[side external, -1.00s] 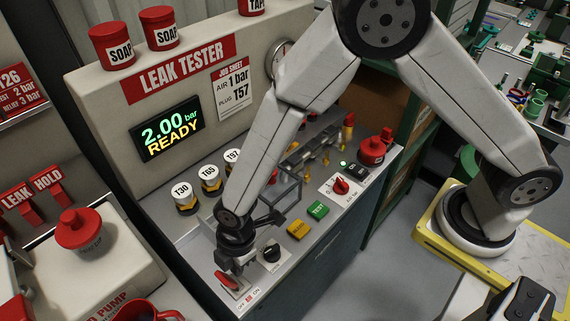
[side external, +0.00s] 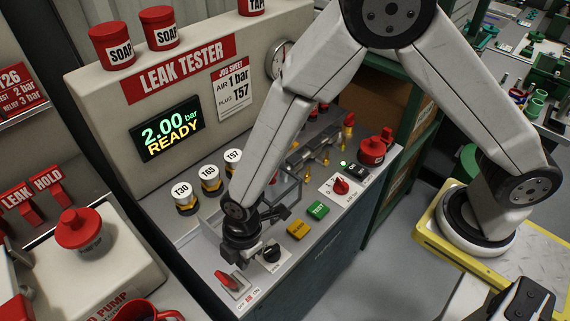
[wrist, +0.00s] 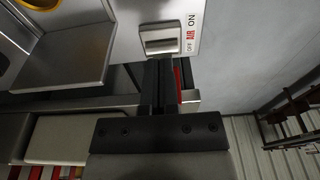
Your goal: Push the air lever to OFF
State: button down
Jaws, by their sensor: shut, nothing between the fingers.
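The red air lever (side external: 228,280) sits on a small pale plate at the front left corner of the leak tester's bench. An OFF/ON label (side external: 249,297) lies beside it. The lever leans toward the OFF end of the label. My gripper (side external: 232,261) is shut and empty, just above and behind the lever, apparently clear of it. In the wrist view, my shut fingers (wrist: 159,68) point at the lever's plate (wrist: 160,40), and a strip of red (wrist: 178,80) shows beside them. The fingers hide part of the lever there.
Plugs T30 (side external: 185,200), T65 and T97 stand behind. The display (side external: 166,132) reads 2.00 bar READY.

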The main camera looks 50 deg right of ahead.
notch_tip(320, 180, up, 8)
jog(key=shift+f, duration=0.25)
dwell(0.9)
jog(key=s+d+r+m+t+h, duration=0.1)
jog(key=d+r+m, duration=0.2)
jog(key=d+m, duration=0.6)
jog(key=s+d+r+m+t, duration=0.1)
jog(key=d+r+m, duration=0.3)
jog(key=d+m, duration=0.5)
jog(key=d, duration=1)
jog(key=shift+s+t+h, duration=0.2)
jog(key=shift+t+h, duration=0.1)
jog(key=shift+h, duration=0.1)
jog(key=shift+a, duration=0.15)
